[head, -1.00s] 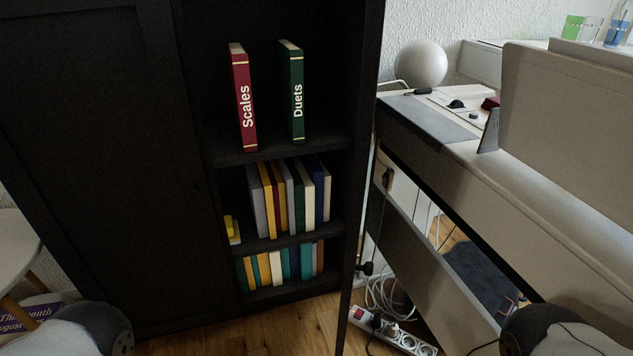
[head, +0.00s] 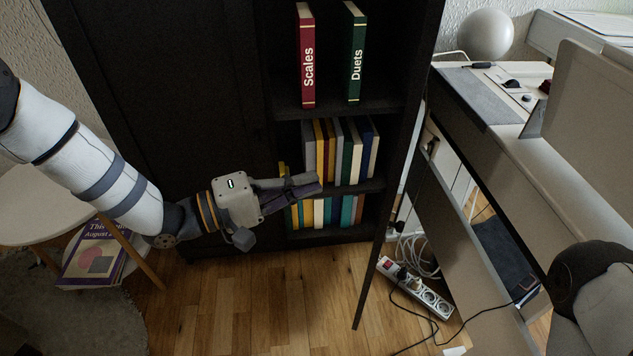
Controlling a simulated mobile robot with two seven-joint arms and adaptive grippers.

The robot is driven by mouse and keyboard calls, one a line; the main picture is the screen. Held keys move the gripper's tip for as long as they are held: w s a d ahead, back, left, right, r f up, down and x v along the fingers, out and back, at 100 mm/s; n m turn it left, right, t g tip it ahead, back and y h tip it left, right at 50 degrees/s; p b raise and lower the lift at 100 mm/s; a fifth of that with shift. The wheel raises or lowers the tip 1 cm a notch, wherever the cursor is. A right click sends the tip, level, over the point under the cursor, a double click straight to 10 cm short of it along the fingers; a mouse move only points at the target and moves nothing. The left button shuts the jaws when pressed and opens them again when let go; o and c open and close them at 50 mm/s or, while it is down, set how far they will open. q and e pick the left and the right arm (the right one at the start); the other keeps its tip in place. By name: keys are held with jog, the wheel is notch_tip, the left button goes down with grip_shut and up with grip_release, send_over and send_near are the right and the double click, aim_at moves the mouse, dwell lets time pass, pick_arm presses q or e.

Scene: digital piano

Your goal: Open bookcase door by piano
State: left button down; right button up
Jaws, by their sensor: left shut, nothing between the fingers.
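The black bookcase (head: 190,110) stands in the middle of the head view. Its left part is covered by a closed dark door panel; its right part shows open shelves. A narrow dark door (head: 378,255) shows almost edge-on at the right side of the shelves, swung out towards me, its lower end above the floor. My left gripper (head: 318,184) reaches in from the left, shut and empty, in front of the lower shelves and left of that door. It appears apart from the door. My right gripper is out of view; only part of my right arm shows.
White piano furniture (head: 570,170) stands close on the right. A power strip (head: 415,290) and cables lie on the floor beside the door. A red book (head: 307,60) and a green book (head: 355,55) stand above several others. A small white table (head: 40,200) is at left.

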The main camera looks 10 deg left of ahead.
pick_arm(q)
jog(key=w+d, duration=0.3)
jog(key=d, duration=0.7)
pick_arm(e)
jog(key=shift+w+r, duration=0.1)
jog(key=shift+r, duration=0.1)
pick_arm(q)
jog(key=shift+f, duration=0.1)
jog(key=shift+s+d+b, duration=0.2)
jog(key=shift+d+b, duration=0.9)
jog(key=shift+d, duration=4.2)
jog(key=shift+s+d+b, duration=0.15)
jog(key=shift+d+b, duration=0.95)
jog(key=shift+d, duration=4.2)
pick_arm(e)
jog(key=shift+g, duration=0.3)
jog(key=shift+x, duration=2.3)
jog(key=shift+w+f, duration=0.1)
